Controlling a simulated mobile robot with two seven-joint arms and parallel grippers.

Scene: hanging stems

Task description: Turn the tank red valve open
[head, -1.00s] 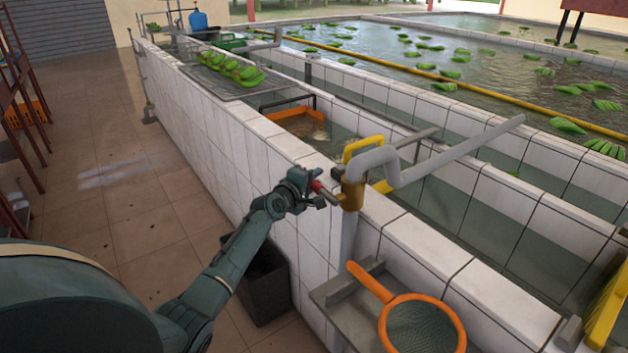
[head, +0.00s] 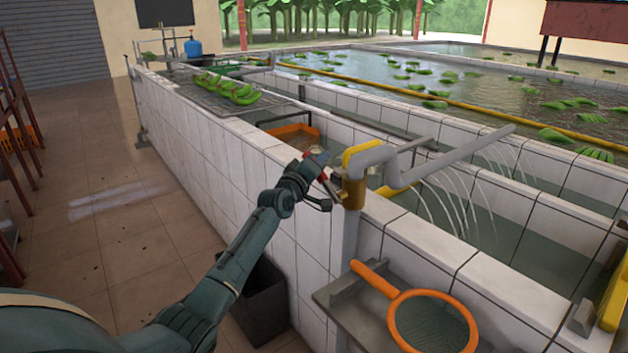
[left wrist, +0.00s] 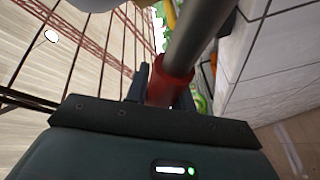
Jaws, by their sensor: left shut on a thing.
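The tank's valve has a brass-yellow body (head: 352,188) on the upright grey pipe at the tank wall. Its lever has a red grip (left wrist: 172,84) on a grey rod, seen close in the left wrist view; in the head view only bits of red show. My left gripper (head: 322,180) is shut on the red grip, just left of the valve body. Thin streams of water (head: 455,208) fall from the grey spray pipe (head: 450,158) into the tank. My right gripper is not in view.
The white tiled tank wall (head: 215,140) runs beside my arm. An orange-rimmed strainer (head: 430,325) lies on a grey ledge in front, and a dark bin (head: 262,305) stands below. Green bananas (head: 228,90) lie on a rack.

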